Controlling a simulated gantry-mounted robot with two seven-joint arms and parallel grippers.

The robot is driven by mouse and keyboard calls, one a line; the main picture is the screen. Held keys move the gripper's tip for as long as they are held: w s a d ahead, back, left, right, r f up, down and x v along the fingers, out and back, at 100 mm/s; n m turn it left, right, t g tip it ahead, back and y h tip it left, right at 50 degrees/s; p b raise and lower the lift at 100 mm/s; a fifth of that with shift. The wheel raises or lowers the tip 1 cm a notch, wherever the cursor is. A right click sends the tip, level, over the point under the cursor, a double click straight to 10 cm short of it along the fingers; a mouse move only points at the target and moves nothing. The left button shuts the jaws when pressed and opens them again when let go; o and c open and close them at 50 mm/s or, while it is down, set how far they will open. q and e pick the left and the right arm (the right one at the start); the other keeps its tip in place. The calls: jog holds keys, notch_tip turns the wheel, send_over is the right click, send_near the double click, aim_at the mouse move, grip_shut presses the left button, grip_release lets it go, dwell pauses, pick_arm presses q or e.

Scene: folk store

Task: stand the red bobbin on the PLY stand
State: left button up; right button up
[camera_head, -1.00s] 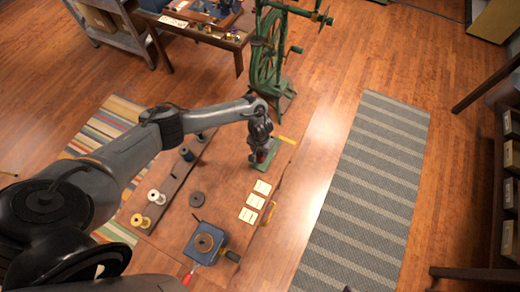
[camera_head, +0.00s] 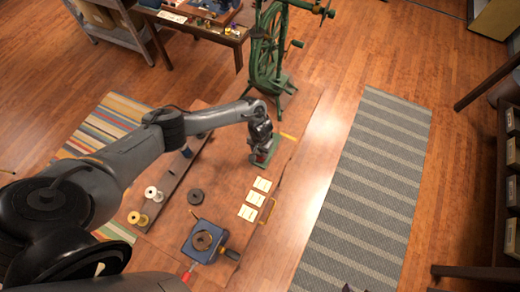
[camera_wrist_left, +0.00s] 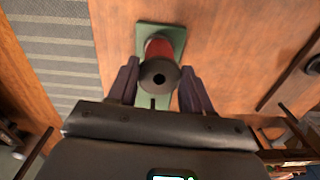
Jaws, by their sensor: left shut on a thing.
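The red bobbin (camera_wrist_left: 158,47) has a dark round end with a hole facing the left wrist camera. My left gripper (camera_head: 262,157) is shut on it, with one finger on each side of it in the left wrist view (camera_wrist_left: 158,88). The green plate, apparently the PLY stand (camera_wrist_left: 145,30), lies directly beneath the bobbin and shows around it. In the head view the stand (camera_head: 273,152) is partly hidden by the gripper. I cannot tell whether the bobbin touches it. Any stand lettering is not readable. My right gripper is out of view.
White (camera_head: 153,191) and yellow (camera_head: 136,217) bobbins stand on a dark rack at the table's left. A dark disc (camera_head: 195,197), cream cards (camera_head: 254,198) and a blue winder (camera_head: 205,241) lie nearer. The green spinning wheel (camera_head: 268,50) rises behind the gripper.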

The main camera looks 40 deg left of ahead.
pick_arm(q)
jog(key=shift+f, duration=0.2)
jog(key=o, duration=0.9)
jog(key=shift+o, duration=0.2)
jog(key=shift+r, duration=0.1)
notch_tip(320, 180, up, 11)
jog(key=p, duration=0.1)
jog(key=shift+f+p, duration=0.2)
jog(key=shift+p, duration=0.15)
